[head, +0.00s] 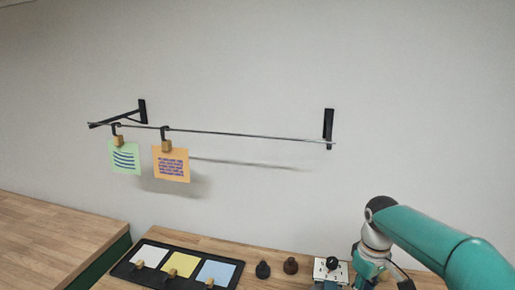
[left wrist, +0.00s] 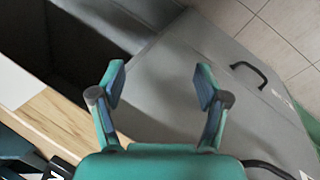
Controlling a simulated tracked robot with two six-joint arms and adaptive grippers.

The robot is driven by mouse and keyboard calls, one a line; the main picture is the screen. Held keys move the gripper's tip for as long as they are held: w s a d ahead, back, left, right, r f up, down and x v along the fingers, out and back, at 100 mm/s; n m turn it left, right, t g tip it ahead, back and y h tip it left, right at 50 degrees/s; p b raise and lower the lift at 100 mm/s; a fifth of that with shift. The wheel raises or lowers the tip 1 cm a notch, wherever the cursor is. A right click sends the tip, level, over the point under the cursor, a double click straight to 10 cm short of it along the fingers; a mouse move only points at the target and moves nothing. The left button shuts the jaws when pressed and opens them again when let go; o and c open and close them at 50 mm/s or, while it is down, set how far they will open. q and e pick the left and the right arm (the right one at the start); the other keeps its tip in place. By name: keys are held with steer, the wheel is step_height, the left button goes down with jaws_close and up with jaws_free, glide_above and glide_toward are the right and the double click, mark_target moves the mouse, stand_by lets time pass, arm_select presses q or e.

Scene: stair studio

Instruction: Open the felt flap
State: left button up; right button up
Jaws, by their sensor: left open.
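My left gripper (left wrist: 160,82) is open and empty in the left wrist view, with its two fingers well apart over a grey surface. A wide, smooth grey panel (left wrist: 170,75) lies below and beyond the fingers, with a black handle (left wrist: 249,72) to the right of them. Left of the panel is a dark opening (left wrist: 75,60) with grey edges. I cannot tell which part, if any, is the felt flap. The head view shows no felt flap and not my left gripper. My right gripper (head: 374,272) is low at the right in the head view; its fingers are unclear.
A wall rail (head: 230,134) carries a green note (head: 125,158) and an orange note (head: 171,165) on clips. Below, a black tray (head: 128,271) holds several coloured cards on a wooden table (head: 190,240). Two dark knobs and a white block (head: 322,269) stand beside it.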

steer(key=shift+w+d+r, duration=0.1)
steer(key=shift+w+d, duration=0.15)
steer(key=shift+w, duration=0.3)
steer(key=shift+w+d+r, duration=0.1)
steer(key=shift+w+d, duration=0.15)
steer(key=shift+w, duration=0.35)
steer(key=shift+w+d+r, duration=0.1)
steer(key=shift+w+d, duration=0.15)
steer(key=shift+w, duration=0.3)
steer(key=o, duration=1.1)
steer(key=shift+o, duration=0.6)
steer(key=shift+a, duration=0.15)
step_height(320, 180, up, 8)
